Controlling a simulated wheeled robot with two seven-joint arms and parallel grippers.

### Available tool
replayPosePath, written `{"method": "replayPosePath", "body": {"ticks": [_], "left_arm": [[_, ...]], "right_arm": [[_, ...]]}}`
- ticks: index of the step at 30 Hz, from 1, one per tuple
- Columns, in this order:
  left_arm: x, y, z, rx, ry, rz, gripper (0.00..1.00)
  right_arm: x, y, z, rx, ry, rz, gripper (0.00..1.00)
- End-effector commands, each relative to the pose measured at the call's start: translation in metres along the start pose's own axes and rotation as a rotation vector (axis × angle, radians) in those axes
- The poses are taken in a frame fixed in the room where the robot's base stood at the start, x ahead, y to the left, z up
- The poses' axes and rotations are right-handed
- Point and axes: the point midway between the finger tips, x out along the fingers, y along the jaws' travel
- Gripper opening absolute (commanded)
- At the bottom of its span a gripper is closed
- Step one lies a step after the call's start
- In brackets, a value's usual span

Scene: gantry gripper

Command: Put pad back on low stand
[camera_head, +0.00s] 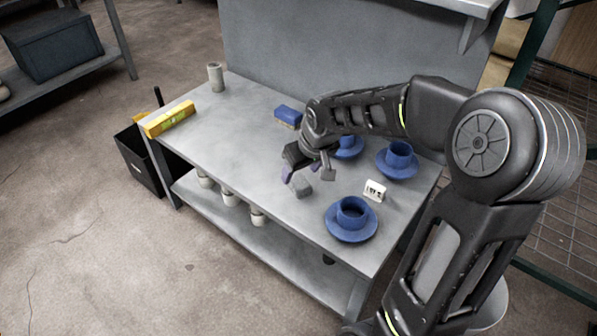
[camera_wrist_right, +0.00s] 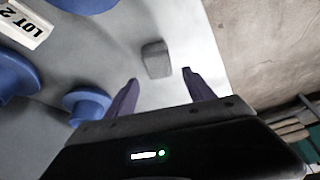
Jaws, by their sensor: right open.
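A small grey block (camera_head: 302,189) lies on the grey table top (camera_head: 240,135). It also shows in the right wrist view (camera_wrist_right: 155,60), just beyond my fingertips and roughly between them. My right gripper (camera_head: 304,175) is above the table by this block, with open, empty purple-tinted fingers (camera_wrist_right: 160,78). A blue pad-like block with a yellowish lower edge (camera_head: 288,115) lies farther back, left of my right wrist. I cannot tell for certain which is the pad, and I cannot make out a distinct low stand. My left gripper is out of view.
Blue cups on saucers stand at the front right (camera_head: 351,222), right (camera_head: 398,160) and behind my wrist (camera_head: 349,146). A small white label card (camera_head: 375,190) stands between them. A yellow box (camera_head: 169,119) and grey cup (camera_head: 216,77) are left. The middle-left table top is clear.

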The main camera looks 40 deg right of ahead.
Motion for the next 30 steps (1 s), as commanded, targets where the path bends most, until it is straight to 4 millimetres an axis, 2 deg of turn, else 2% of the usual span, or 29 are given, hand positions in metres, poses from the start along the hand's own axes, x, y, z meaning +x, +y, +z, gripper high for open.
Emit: {"method": "replayPosePath", "body": {"ticks": [1, 6, 12, 30], "left_arm": [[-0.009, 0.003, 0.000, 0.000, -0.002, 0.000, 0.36], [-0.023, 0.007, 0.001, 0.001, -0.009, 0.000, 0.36], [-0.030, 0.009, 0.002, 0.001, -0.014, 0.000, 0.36], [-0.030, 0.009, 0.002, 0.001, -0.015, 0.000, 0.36]], "right_arm": [[-0.017, 0.000, -0.003, 0.000, 0.004, 0.000, 0.62], [-0.051, 0.000, -0.002, 0.001, 0.003, 0.000, 0.62], [-0.072, 0.000, -0.001, 0.000, 0.001, 0.000, 0.62], [-0.074, 0.000, 0.000, 0.000, -0.001, 0.000, 0.62]]}}
